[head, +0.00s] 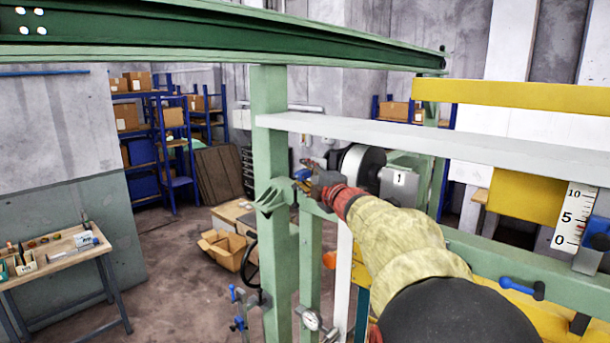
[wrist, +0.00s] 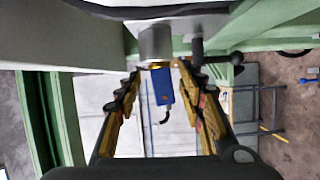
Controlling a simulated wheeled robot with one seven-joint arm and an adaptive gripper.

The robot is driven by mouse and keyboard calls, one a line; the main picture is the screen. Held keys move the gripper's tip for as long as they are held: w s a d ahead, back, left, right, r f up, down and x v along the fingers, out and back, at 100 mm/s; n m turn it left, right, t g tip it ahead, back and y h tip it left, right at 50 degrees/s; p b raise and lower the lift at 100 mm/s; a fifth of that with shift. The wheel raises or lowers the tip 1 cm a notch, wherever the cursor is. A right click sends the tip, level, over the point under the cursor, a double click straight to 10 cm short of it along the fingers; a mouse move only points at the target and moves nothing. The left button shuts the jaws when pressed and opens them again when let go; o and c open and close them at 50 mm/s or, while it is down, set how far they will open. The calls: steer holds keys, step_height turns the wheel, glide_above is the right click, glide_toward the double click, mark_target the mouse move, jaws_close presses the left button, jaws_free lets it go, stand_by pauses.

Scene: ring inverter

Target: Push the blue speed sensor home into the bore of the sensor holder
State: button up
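The blue speed sensor (wrist: 163,88) shows in the wrist view, with a dark cable end at its lower tip. Its upper end meets a silver cylindrical holder (wrist: 155,42), with a thin orange-brass band visible at the joint. How deep it sits in the bore cannot be told. My gripper (wrist: 160,73) is open, its two fingers on either side of the sensor with gaps to it. In the head view my arm reaches toward the green post, and my gripper there is small and partly hidden; a small blue spot (head: 302,174) beside it may be the sensor.
A green post (head: 270,140) and a pale horizontal beam (head: 400,145) stand close to my arm. A dark wheel (head: 360,165) and a grey block marked 1 (head: 401,178) are just behind. A dark knobbed lever (wrist: 220,60) sits right of the holder. A workbench (head: 60,255) stands at left.

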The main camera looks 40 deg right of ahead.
steer(key=v, duration=1.1)
steer(key=shift+s, duration=0.2)
steer(key=shift+a, duration=0.15)
steer(key=s+a+f+m+g+b, duration=0.25)
steer(key=a+f+m+b, duration=0.45)
steer(key=f, duration=0.6)
steer(key=s+a+f+m+g+b, duration=0.1)
steer(key=a+f+m+g+b, duration=0.25)
steer(key=a+f+b, duration=0.8)
steer(key=s+a+f+m+g+y+b, duration=0.1)
steer(key=s+a+f+g+y+b, duration=0.1)
steer(key=s+a+f, duration=0.3)
steer(key=s+a+f+m+g+y+b, duration=0.1)
steer(key=s+a+f+b, duration=0.2)
steer(key=f, duration=1)
steer(key=s+a+f+m+g+y+b, duration=0.1)
steer(key=s+a+f+g+y+b, duration=0.1)
steer(key=s+a+f, duration=0.5)
steer(key=a+f, duration=0.2)
steer(key=a, duration=0.2)
steer(key=shift+s+a+f+g+y+b, duration=0.15)
steer(key=shift+s+a+g+y+b, duration=0.05)
steer(key=shift+a+g+y+b, duration=0.1)
steer(key=shift+d, duration=0.1)
steer(key=shift+c, duration=0.5)
